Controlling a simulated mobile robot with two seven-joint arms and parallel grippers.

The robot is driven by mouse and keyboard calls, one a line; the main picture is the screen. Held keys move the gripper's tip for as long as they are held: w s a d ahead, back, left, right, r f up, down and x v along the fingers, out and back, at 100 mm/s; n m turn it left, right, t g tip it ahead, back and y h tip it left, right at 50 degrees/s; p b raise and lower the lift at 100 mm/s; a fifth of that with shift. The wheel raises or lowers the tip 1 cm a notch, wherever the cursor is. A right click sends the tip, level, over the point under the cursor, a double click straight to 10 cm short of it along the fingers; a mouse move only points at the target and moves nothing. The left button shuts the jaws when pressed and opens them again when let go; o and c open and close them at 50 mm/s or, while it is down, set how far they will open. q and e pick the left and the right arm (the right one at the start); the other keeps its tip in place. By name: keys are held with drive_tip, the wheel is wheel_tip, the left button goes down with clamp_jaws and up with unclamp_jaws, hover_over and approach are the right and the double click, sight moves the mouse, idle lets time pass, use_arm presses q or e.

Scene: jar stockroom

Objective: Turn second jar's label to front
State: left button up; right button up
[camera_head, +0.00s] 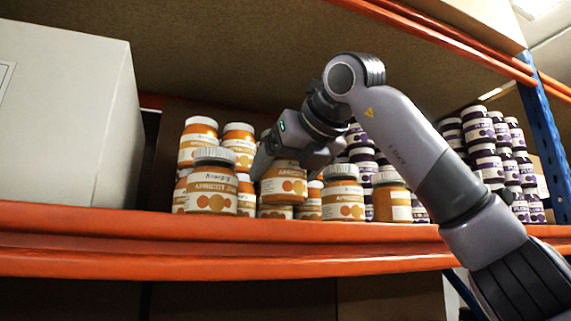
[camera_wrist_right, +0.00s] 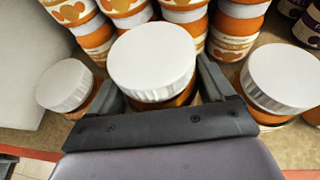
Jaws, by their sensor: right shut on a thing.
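My right gripper (camera_head: 292,163) is shut on an apricot jar (camera_head: 284,188), the second from the left in the front row. Its orange-and-white label faces the front, and its lid is hidden by the gripper. The jar appears raised slightly, with another jar's label showing below it. In the right wrist view, the gripper (camera_wrist_right: 160,92) has a finger on each side of this jar's white lid (camera_wrist_right: 152,60). My left gripper is not in view.
Front-row neighbours are a left jar (camera_head: 211,185), a right jar (camera_head: 343,198), and a jar with its label turned aside (camera_head: 385,203). Stacked apricot jars (camera_head: 198,142) stand behind, plum jars (camera_head: 482,135) at right. A big box (camera_head: 65,120) stands left; an orange shelf beam (camera_head: 200,245) runs in front.

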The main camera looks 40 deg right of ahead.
sight(283, 206)
drive_tip(key=shift+f, duration=0.1)
drive_tip(key=shift+f+b, duration=1.35)
drive_tip(key=shift+b, duration=0.05)
drive_tip(key=shift+a+r+m+h, duration=0.15)
drive_tip(key=shift+r+m+h, duration=0.05)
drive_tip(key=shift+m+h, duration=0.55)
drive_tip(key=shift+f, duration=0.3)
drive_tip(key=o, duration=1.6)
drive_tip(key=shift+f+g, duration=0.1)
drive_tip(key=shift+g, duration=0.2)
drive_tip(key=b+v, duration=0.1)
drive_tip(key=v, duration=0.6)
drive_tip(key=shift+s, duration=0.1)
drive_tip(key=shift+c, duration=0.3)
